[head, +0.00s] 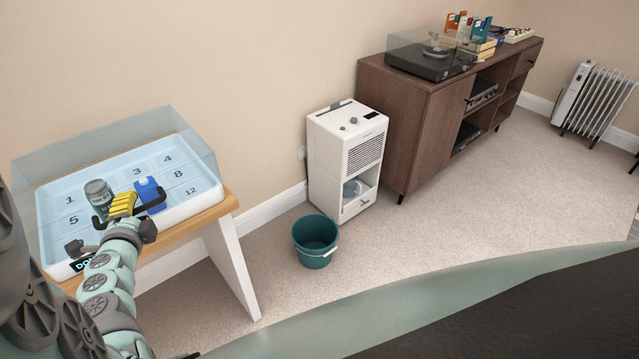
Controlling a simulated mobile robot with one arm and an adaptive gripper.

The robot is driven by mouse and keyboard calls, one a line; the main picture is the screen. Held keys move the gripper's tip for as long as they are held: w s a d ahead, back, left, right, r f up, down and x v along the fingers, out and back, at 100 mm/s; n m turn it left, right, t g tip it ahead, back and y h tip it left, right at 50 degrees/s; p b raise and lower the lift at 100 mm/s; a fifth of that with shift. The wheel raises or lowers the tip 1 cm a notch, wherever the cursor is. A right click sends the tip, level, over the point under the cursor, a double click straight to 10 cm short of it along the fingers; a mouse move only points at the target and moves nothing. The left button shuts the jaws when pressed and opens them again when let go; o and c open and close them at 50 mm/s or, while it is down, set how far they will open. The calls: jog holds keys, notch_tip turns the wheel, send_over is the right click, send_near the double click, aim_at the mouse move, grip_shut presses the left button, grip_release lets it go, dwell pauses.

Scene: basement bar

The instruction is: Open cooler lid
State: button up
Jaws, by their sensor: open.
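I cannot make out a cooler with a lid for sure in the head view. My gripper (129,206) is open at the lower left, over a pale blue numbered tray (190,209) with clear upright walls. A yellow ribbed object (122,204) shows between its dark fingers; I cannot tell whether they touch it. A blue container (149,192) is just right of it, close to the right finger. A grey-green jar (98,191) stands to the left. My arm hides part of the tray's front and its label.
A wooden table (226,206) with white legs carries the tray. A white appliance (328,133) with a grille stands by the wall, a teal bucket (315,252) in front of it. A brown cabinet (405,125) holds a turntable (432,62). A radiator (597,102) is far right. Carpet is clear between.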

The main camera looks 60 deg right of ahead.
grip_shut()
dwell(0.5)
